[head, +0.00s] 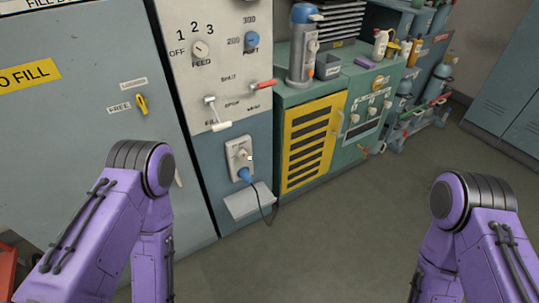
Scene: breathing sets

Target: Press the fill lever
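A lever with a pale handle (220,126) sits low on the light grey control panel (213,60), beside lettering that is partly covered and seems to begin with "FI". A red-handled lever (263,85) is to its upper right, near small lettering that is hard to read. My two purple arms show at the left and right, bent downward. Both grippers are below the picture and cannot be seen. No part of my arms touches the panel.
A FEED knob (200,48) and a blue knob (251,39) are above the levers. A socket with a blue plug (244,174) and cable is below. A green cabinet (345,130) with a yellow grille stands to the right. The floor (320,240) between my arms is clear.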

